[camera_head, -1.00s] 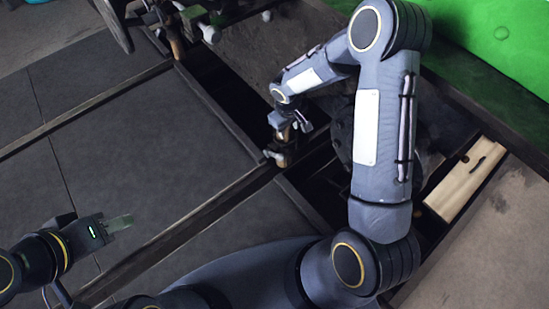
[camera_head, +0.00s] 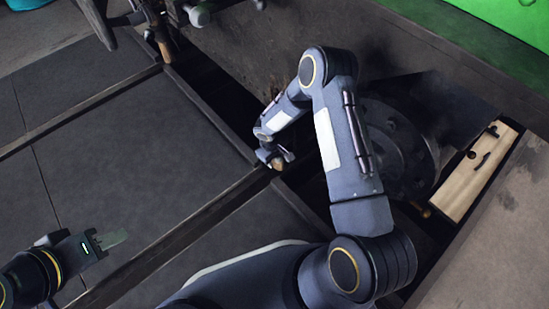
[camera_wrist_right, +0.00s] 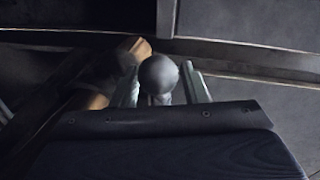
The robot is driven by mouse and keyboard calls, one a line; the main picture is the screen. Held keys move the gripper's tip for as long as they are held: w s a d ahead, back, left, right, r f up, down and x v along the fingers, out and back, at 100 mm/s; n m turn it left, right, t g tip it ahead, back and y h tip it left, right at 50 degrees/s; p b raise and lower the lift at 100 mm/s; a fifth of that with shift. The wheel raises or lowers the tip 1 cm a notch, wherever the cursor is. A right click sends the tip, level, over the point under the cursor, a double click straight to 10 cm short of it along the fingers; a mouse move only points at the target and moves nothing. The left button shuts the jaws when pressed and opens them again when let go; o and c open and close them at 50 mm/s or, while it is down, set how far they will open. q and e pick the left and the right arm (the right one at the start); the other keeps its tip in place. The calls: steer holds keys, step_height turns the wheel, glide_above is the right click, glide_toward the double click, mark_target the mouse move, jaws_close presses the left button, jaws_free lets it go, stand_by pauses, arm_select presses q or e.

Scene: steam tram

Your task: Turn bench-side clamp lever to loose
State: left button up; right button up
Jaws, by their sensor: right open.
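A clamp lever with a round grey ball knob (camera_wrist_right: 158,73) shows in the right wrist view. A light wooden handle-like piece (camera_wrist_right: 130,52) lies just beyond and left of it. My right gripper (camera_head: 276,162) is open, with one finger on each side of the knob; whether the fingers touch it I cannot tell. In the head view the gripper mostly hides the knob, and the wooden piece (camera_head: 288,157) peeks out beside it. My left gripper (camera_head: 108,241) is empty over the dark floor at lower left; its finger gap is not clear.
Several other levers and knobs (camera_head: 165,18) stand at the top left. A wooden bench-like block (camera_head: 470,180) with dark fittings is at right, beside a dark round part (camera_head: 395,140). A green panel (camera_head: 500,18) is at the top right. Floor plates (camera_head: 110,150) at left are clear.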

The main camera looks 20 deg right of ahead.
steer(key=shift+c, duration=0.3)
jaws_close()
